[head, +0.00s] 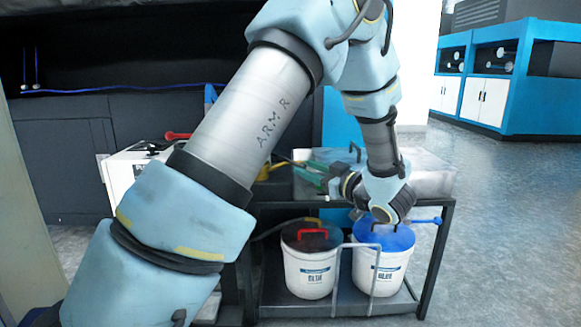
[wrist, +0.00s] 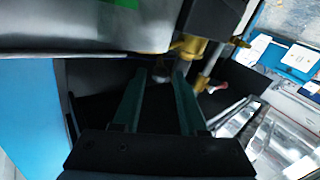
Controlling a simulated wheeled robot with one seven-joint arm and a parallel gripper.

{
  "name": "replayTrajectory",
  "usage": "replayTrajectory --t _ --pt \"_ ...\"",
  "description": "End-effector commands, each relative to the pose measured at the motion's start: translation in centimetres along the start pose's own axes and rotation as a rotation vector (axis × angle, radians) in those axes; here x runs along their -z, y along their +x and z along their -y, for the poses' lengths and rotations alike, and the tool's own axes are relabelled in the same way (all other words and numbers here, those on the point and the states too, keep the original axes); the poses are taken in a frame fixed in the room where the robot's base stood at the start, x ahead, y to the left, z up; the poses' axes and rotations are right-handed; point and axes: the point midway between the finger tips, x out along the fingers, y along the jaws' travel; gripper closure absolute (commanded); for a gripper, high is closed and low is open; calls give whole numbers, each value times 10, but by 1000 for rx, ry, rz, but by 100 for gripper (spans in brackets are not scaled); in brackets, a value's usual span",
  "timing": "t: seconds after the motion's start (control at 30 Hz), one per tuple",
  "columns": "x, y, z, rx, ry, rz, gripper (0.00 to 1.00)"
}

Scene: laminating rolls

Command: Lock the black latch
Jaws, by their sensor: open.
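My gripper (head: 307,170) points left over the top of the metal cart in the head view. In the wrist view its two green fingers (wrist: 160,78) are apart. A small dark knob-like part (wrist: 160,70) shows between the fingertips, with a visible gap to the fingers. I cannot tell whether this is the black latch, or whether it is locked. In the head view a small black upright part (head: 355,149) stands at the back of the cart top, also not clearly the latch. The gripper holds nothing that I can see.
Brass fittings (wrist: 190,46) and a red-handled valve (wrist: 220,87) lie close to the right finger in the wrist view. A white unit with a red lever (head: 178,135) stands left.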

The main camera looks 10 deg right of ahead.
Motion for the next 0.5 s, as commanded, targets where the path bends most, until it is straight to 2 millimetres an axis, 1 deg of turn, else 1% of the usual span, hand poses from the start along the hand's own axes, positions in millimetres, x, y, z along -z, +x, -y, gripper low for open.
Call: replayTrajectory --t 0.03,0.2,0.3,0.5 --pt "-3 11 2 5 -2 -1 58" --pt "-3 41 1 2 -2 0 58" --pt "-2 54 1 1 -2 0 58" --pt "-1 67 0 0 -1 1 58"
